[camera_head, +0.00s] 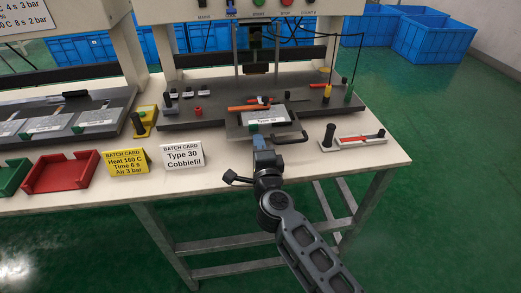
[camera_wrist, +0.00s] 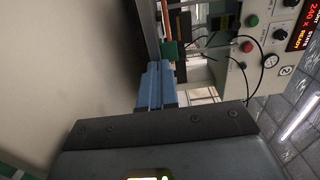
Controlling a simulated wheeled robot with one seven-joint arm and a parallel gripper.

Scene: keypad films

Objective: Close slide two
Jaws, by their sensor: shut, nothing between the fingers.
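A grey slide (camera_head: 234,130) extends out from the front of the right-hand machine's dark bed, so it stands open. It bears a light plate labelled "Type 30" (camera_head: 278,114). A small green knob (camera_head: 253,127) sits at its front edge; it also shows in the wrist view (camera_wrist: 169,50). A black handle (camera_head: 293,138) sticks out at the slide's front right. My gripper (camera_head: 259,141) is shut and empty, just in front of the green knob. In the wrist view, its blue fingers (camera_wrist: 154,82) lie together close to the knob; I cannot tell whether they touch it.
Batch cards (camera_head: 183,156) and a red bin (camera_head: 62,172) stand to the left. Posts and cables rise over the machine bed. The wrist view shows a control panel with a lit display (camera_wrist: 304,28).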

